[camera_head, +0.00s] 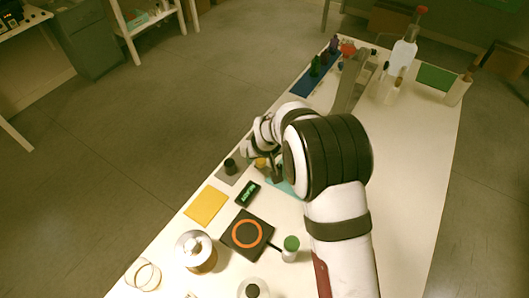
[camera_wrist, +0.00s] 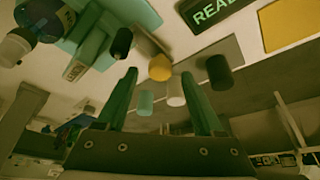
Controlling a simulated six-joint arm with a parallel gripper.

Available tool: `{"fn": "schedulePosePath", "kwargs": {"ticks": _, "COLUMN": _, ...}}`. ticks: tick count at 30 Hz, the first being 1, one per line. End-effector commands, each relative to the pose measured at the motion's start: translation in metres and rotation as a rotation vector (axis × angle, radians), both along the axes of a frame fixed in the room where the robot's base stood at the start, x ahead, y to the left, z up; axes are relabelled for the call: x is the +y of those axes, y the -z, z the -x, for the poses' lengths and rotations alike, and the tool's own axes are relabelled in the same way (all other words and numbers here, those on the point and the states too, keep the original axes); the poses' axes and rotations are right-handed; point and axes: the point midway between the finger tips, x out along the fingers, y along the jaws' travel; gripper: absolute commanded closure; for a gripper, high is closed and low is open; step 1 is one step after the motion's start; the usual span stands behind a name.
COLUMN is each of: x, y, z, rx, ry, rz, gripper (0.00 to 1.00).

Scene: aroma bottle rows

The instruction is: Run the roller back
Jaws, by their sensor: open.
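I cannot tell for certain which thing is the roller. My gripper (camera_wrist: 159,75) is open in the wrist view, its two dark green fingers apart. A yellow cap (camera_wrist: 160,67), a pale cylinder (camera_wrist: 175,90) and a teal cylinder (camera_wrist: 146,103) appear between the fingers, with no visible contact. A dark green cap (camera_wrist: 219,72) is to their right and a black cap (camera_wrist: 122,43) to their left. In the head view my arm hides much of the gripper. A dark-capped bottle (camera_head: 230,166) and a yellow-topped one (camera_head: 262,162) stand beside it.
A lit display (camera_head: 247,194), a yellow pad (camera_head: 206,206), a dark plate with an orange ring (camera_head: 247,240) and a green-capped jar (camera_head: 291,246) are nearby. A spool-like container (camera_head: 195,251) stands near the table's left edge. A tall red-capped bottle (camera_head: 404,52) stands far back. The table's right side is clear.

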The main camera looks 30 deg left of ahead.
Motion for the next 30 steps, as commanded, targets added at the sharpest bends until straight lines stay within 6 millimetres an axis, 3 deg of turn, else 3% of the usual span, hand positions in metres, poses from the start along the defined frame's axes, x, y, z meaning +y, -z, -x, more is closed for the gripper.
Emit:
{"fn": "schedulePosePath", "kwargs": {"ticks": 4, "x": 0.0034, "y": 0.0121, "z": -0.0036, "rx": 0.0, "ry": 0.0, "rz": 0.0, "gripper": 0.31}}
{"fn": "schedulePosePath", "kwargs": {"ticks": 12, "x": 0.0039, "y": 0.0137, "z": -0.0042, "rx": 0.0, "ry": 0.001, "rz": 0.0, "gripper": 0.31}}
{"fn": "schedulePosePath", "kwargs": {"ticks": 24, "x": 0.0036, "y": 0.0135, "z": -0.004, "rx": 0.0, "ry": 0.001, "rz": 0.0, "gripper": 1.0}}
{"fn": "schedulePosePath", "kwargs": {"ticks": 30, "x": 0.0034, "y": 0.0134, "z": -0.004, "rx": 0.001, "ry": 0.001, "rz": 0.0, "gripper": 1.0}}
